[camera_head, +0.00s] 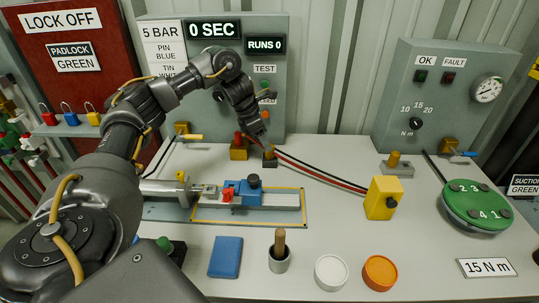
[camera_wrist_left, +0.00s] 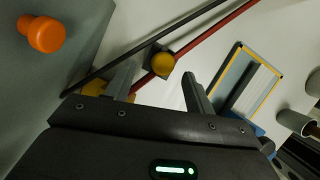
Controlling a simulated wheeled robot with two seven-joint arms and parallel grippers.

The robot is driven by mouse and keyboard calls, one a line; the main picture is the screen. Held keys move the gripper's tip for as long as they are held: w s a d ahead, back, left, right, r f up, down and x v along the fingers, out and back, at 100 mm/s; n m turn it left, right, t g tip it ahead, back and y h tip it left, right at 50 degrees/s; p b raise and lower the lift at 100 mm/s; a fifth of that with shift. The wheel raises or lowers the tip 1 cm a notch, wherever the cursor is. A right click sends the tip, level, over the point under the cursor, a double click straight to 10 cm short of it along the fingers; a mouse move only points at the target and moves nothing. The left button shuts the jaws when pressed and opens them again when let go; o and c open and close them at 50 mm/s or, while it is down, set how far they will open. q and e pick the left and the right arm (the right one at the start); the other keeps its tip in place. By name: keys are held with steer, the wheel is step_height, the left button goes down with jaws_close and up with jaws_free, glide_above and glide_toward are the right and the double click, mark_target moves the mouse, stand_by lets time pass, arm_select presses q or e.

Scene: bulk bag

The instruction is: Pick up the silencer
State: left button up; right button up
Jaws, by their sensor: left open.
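A small round brass-coloured piece, which I take to be the silencer (camera_head: 269,151), stands on a small dark block on the bench. In the left wrist view the silencer (camera_wrist_left: 162,63) shows end-on, between and just beyond the two fingers. My left gripper (camera_head: 260,133) is above it, pointing down, open and empty. In the left wrist view the gripper (camera_wrist_left: 158,88) has its fingers apart, one on each side of the piece. I cannot tell the exact height gap. My right gripper is in neither view.
Black and red hoses (camera_head: 320,176) run close beside the block to a yellow box (camera_head: 383,198). A brass block with a red knob (camera_head: 239,148) is just left. A yellow-edged tray (camera_head: 300,220) with a blue clamp (camera_head: 240,192) lies in front. The grey cabinet (camera_head: 275,40) stands behind.

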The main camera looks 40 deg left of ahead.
mark_target(270, 154)
arm_select(q)
steer(key=shift+d+f, duration=0.15)
steer(key=shift+f, duration=0.2)
steer(key=x, duration=0.4)
steer(key=shift+w+d+f, duration=0.1)
steer(key=shift+f, duration=0.1)
steer(key=c, duration=1)
steer(key=shift+o, duration=0.2)
steer(key=shift+r, duration=0.15)
